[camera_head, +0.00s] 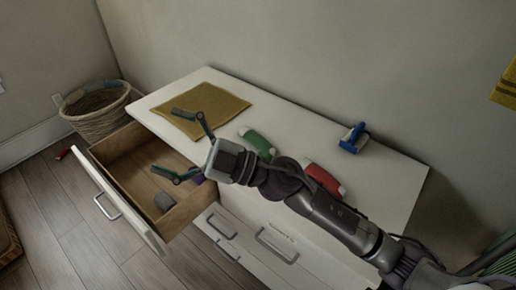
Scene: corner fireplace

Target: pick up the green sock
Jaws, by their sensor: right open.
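The green sock (258,143) lies on the white dresser top (385,172), between the mustard cloth and the red item. It has a pale end, and its lower part is close to my right arm in the picture. My right gripper (165,141) is open and empty, with its two fingers spread wide. It is to the left of the sock in the picture, with one finger over the mustard cloth and the other over the open drawer. Its height above them is hard to judge. My left gripper is not in view.
A mustard cloth (226,104), a red item with a white end (322,176) and a blue item (355,136) lie on the dresser. The open drawer (111,152) holds a grey item (164,202) and a purple item. A wicker basket (97,122) stands at left.

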